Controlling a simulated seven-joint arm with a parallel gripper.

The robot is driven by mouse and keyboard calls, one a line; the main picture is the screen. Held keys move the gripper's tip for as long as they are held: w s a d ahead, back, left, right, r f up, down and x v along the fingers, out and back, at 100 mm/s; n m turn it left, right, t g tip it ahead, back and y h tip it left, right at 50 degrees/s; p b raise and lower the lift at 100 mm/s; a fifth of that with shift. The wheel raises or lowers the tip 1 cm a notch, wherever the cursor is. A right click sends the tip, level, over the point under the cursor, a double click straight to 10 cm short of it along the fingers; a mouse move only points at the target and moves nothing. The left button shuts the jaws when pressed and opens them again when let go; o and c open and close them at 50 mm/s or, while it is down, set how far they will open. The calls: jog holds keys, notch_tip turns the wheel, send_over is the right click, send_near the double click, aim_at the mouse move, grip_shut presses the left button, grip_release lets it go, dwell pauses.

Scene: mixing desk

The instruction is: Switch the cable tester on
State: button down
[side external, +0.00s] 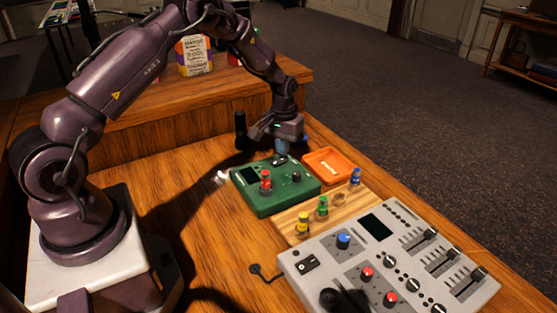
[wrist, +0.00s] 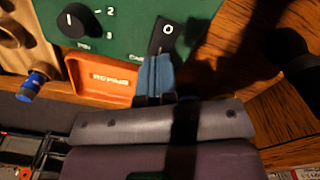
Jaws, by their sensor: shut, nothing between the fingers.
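My gripper (side external: 282,147) points down over that edge. In the wrist view its blue fingertips (wrist: 158,62) are together and empty, right at the near end of the switch. I cannot tell whether they touch it. The fingers hide part of the switch.
An orange tray (side external: 345,156) lies close beside the tester. A wooden board (side external: 287,223) holds several coloured plugs. A grey mixer (side external: 312,289) with knobs and sliders stands at front right. A dark upright post (side external: 240,130) stands left of my gripper.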

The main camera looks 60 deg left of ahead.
aim_at(275, 166)
jog(key=shift+f, duration=1.1)
dwell(0.3)
jog(key=shift+r, duration=3.55)
jog(key=s, duration=0.2)
jog(key=s+d+g, duration=0.1)
jog(key=shift+f+m, duration=0.3)
jog(key=s+d+r+m+t, duration=0.2)
jog(key=s+d+r, duration=0.5)
jog(key=s+r, duration=0.4)
jog(key=s+d+r+m+t, duration=0.3)
jog(key=s+d+r, duration=0.5)
jog(key=s+r, duration=0.4)
jog(key=shift+d+r+t, duration=0.25)
jog(key=shift+r+t, duration=0.55)
jog(key=shift+r, duration=0.05)
